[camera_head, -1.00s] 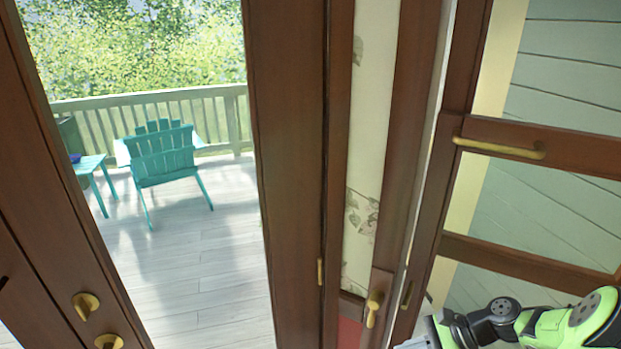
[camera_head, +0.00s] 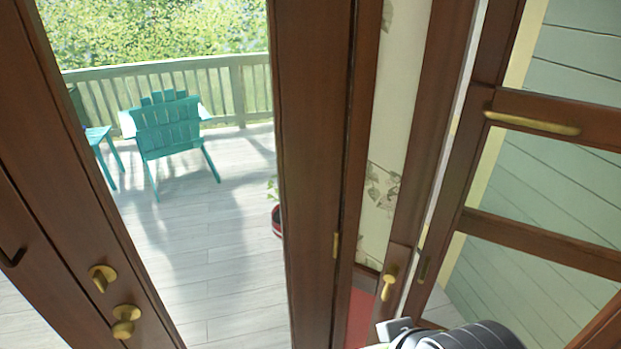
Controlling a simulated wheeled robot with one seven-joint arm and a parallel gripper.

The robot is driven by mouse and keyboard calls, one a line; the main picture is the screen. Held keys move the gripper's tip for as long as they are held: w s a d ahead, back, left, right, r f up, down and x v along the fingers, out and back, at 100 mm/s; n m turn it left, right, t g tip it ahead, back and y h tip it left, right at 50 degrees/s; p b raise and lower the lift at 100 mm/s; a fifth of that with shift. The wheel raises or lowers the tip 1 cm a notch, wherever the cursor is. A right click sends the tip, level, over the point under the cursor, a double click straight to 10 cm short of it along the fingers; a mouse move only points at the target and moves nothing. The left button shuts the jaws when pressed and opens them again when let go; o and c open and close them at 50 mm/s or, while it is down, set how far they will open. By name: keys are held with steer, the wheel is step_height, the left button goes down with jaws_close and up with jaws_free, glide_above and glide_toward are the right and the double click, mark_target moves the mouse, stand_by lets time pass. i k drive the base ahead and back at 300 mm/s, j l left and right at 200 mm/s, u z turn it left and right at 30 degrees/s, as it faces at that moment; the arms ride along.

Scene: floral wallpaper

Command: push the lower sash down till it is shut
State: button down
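The window (camera_head: 487,82) is at the right, with brown wooden frame and rails. A brass bar handle (camera_head: 532,123) sits on its upper visible rail. A second brown rail (camera_head: 545,244) crosses lower down, with pale green siding seen through the panes. I cannot tell which rail bounds the lower sash, and its sill is out of view. My arm's dark ribbed end shows at the bottom edge, with the grey end of my gripper (camera_head: 394,328) left of it. It is below the handle in the picture, apart from it. Its fingers are mostly cut off, and nothing is seen held.
A brown door edge with brass knobs (camera_head: 123,320) is at left. A brown post (camera_head: 317,150) and a floral wall strip (camera_head: 384,195) stand between the doorway and window. A brass latch (camera_head: 389,286) is near my gripper. Outside are a deck (camera_head: 205,250) and teal chair (camera_head: 170,130).

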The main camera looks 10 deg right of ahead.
mark_target(576, 122)
steer(key=z, duration=1.8)
